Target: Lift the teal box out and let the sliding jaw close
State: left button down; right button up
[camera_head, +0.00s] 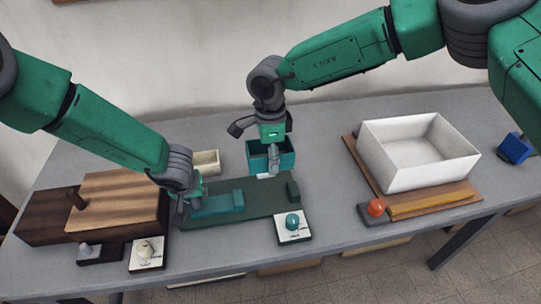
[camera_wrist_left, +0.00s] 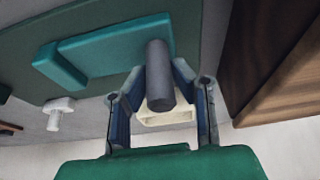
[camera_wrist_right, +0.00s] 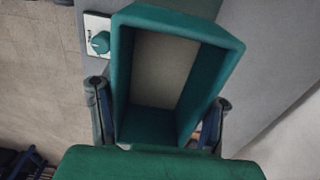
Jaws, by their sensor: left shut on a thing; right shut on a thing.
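The teal box (camera_head: 286,160) is open-topped, and my right gripper (camera_head: 273,158) is shut on it behind the dark green base (camera_head: 262,204). In the right wrist view the box (camera_wrist_right: 180,22) sits upright between the fingers, empty with a beige floor. Its height above the table is hard to tell. The teal sliding jaw (camera_head: 222,203) lies on the base's left part, apart from the fixed end block (camera_head: 293,190) at right.
A cream box (camera_head: 206,163) stands behind the base. A small white piece (camera_head: 265,176) lies near the teal box. A teal knob (camera_head: 292,221) is in front, wooden blocks (camera_head: 115,195) at left, and a white bin (camera_head: 415,160) on a wooden board at right.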

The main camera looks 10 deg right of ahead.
pick_arm(q)
jog(key=shift+w+d+r+p, duration=0.15)
jog(key=shift+d+p, duration=0.45)
jog(key=shift+d, duration=1.15)
pick_arm(e)
jog(key=shift+r, duration=0.7)
pick_arm(q)
jog(key=c, duration=1.1)
grip_release()
pick_arm(e)
jog(key=shift+r, duration=0.1)
pick_arm(q)
jog(key=r+p, duration=0.8)
jog(key=shift+s+r+p, duration=0.2)
jog(key=shift+r+p, duration=0.15)
jog(key=shift+r, duration=0.05)
pick_arm(e)
notch_tip(320, 180, up, 9)
jog(key=shift+f, duration=0.2)
